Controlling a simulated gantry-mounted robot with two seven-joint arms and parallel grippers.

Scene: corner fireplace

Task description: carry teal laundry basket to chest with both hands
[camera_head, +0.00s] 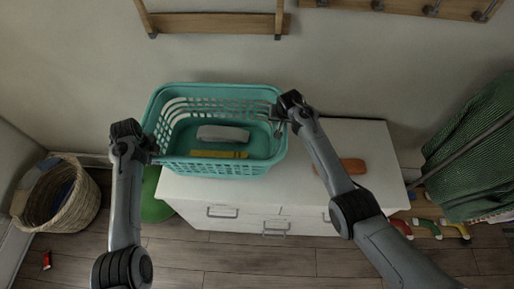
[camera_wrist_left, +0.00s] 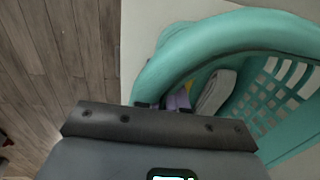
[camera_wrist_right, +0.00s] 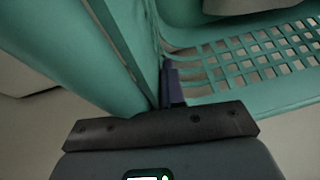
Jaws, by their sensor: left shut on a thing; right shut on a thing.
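The teal laundry basket (camera_head: 225,168) is at the left part of the white chest (camera_head: 330,150), over its top, with its left side reaching past the chest's left edge. A grey-white item (camera_head: 222,134) and a yellow item (camera_head: 220,154) lie in it. My left gripper (camera_head: 150,150) is shut on the basket's left rim; the rim also shows in the left wrist view (camera_wrist_left: 230,38). My right gripper (camera_head: 280,118) is shut on the right rim, close up in the right wrist view (camera_wrist_right: 172,85). I cannot tell whether the basket's base touches the chest.
A brown object (camera_head: 352,166) lies on the chest's right part. A wicker basket (camera_head: 62,200) stands on the floor at left, and a green round object (camera_head: 152,198) beside the chest. Green striped cloth (camera_head: 475,150) hangs at right. A wooden rack (camera_head: 215,24) is on the wall behind.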

